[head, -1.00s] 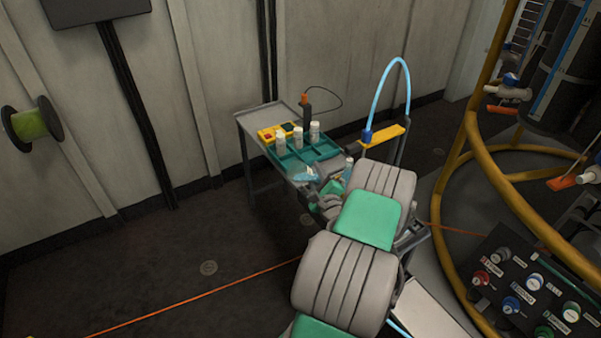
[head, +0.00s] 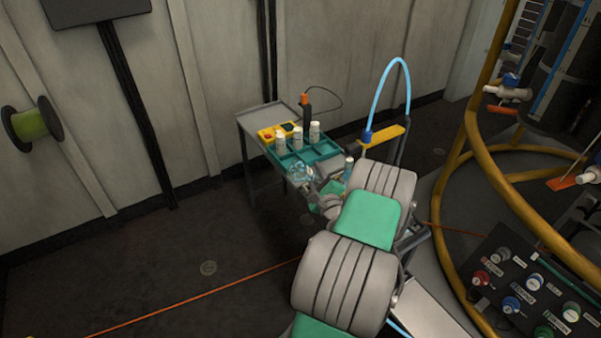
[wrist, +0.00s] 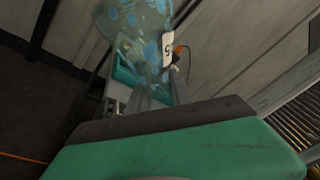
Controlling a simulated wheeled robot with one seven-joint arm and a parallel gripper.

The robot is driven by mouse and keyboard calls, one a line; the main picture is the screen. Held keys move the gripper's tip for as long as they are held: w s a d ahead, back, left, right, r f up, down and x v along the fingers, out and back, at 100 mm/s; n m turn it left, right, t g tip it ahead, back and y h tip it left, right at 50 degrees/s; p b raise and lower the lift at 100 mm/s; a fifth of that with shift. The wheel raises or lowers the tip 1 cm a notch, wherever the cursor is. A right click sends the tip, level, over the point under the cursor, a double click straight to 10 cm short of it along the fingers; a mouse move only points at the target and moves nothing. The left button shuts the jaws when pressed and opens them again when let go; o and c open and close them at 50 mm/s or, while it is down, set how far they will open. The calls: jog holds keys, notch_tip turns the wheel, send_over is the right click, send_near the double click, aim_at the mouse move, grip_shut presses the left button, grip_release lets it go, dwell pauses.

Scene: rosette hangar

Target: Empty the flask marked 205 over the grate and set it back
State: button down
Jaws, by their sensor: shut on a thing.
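A clear flask with blue liquid or blue spots (head: 299,173) is in my gripper (head: 314,192), at the front edge of the side table. It also shows at the top of the wrist view (wrist: 135,30), tilted and cut off by the frame. A white tag (wrist: 168,48) on it shows a "5"; the rest of the number is not readable. My gripper (wrist: 155,92) is shut on the flask neck. A slatted, grate-like surface (wrist: 296,122) shows at the right edge of the wrist view. I cannot make out a grate in the head view.
A light-blue hose (head: 381,90) arches behind. A yellow pipe frame (head: 455,150) and knob panel (head: 525,285) stand right. The left floor is open.

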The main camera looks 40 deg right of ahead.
dwell(0.3)
jog(key=shift+f+n+b, duration=0.4)
jog(key=shift+n+b, duration=0.55)
jog(key=shift+n, duration=0.05)
jog(key=n+b, duration=0.2)
jog(key=n, duration=0.1)
jog(key=shift+a+n, duration=0.15)
jog(key=shift+n, duration=0.15)
jog(key=n+b, duration=0.2)
jog(key=n, duration=0.1)
jog(key=shift+f, duration=0.3)
jog(key=n+b, duration=0.1)
jog(key=n, duration=0.1)
jog(key=shift+s+n, duration=0.1)
jog(key=shift+n, duration=0.2)
jog(key=n, duration=0.1)
jog(key=n+b, duration=0.1)
jog(key=n, duration=0.1)
jog(key=d+n+b, duration=0.1)
jog(key=n, duration=0.1)
jog(key=shift+s+r, duration=0.2)
jog(key=shift+r, duration=0.1)
notch_tip(320, 180, up, 7)
jog(key=n+b, duration=0.3)
jog(key=n, duration=0.6)
jog(key=shift+y+b, duration=0.3)
jog(key=shift+a+r, duration=0.1)
jog(key=shift+a, duration=0.05)
